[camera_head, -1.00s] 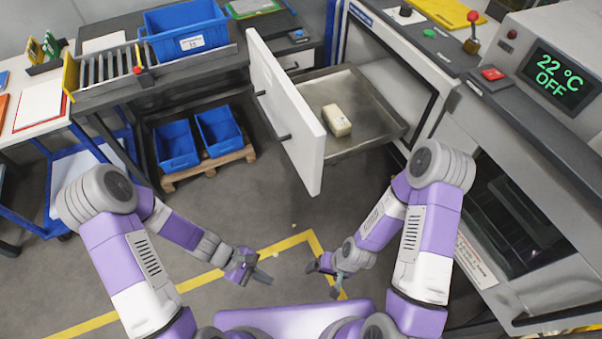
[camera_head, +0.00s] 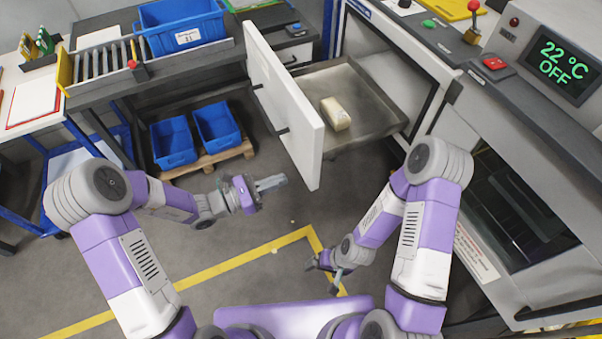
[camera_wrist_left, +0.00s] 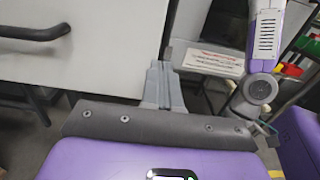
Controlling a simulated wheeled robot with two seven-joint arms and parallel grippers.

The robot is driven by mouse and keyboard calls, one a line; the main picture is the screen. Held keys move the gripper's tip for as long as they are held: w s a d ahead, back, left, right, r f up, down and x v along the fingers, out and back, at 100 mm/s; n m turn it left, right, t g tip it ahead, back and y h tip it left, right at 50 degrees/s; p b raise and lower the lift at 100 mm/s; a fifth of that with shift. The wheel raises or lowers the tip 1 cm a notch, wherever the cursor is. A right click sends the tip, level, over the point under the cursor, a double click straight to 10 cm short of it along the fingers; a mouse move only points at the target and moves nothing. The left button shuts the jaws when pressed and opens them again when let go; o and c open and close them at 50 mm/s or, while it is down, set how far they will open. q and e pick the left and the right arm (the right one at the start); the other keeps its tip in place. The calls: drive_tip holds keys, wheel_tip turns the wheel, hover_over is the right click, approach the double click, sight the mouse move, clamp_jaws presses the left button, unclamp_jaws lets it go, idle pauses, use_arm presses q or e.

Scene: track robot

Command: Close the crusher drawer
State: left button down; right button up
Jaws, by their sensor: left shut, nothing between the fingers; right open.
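The crusher drawer is pulled out, with a tall white front panel (camera_head: 288,110) and a grey metal tray (camera_head: 372,112). A pale block (camera_head: 335,114) lies in the tray. The panel carries dark bar handles (camera_head: 282,131). My left gripper (camera_head: 284,181) is shut and empty, in front of the panel and apart from it in the head view. In the left wrist view its fingers (camera_wrist_left: 166,70) point toward the panel's right edge, and the white panel (camera_wrist_left: 90,50) fills the left side. My right gripper (camera_head: 322,274) is open and low, over the floor.
The white crusher cabinet (camera_head: 392,70) stands behind the tray. An oven-like machine with a display (camera_head: 558,65) is at the right. Blue bins (camera_head: 172,143) sit on a pallet at left, and a roller bench (camera_head: 105,65) stands above. The floor with yellow tape (camera_head: 240,260) is clear.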

sight(312, 168)
use_arm(q)
drive_tip(key=b+x, duration=0.1)
drive_tip(key=x, duration=0.6)
drive_tip(key=shift+d+f, duration=0.1)
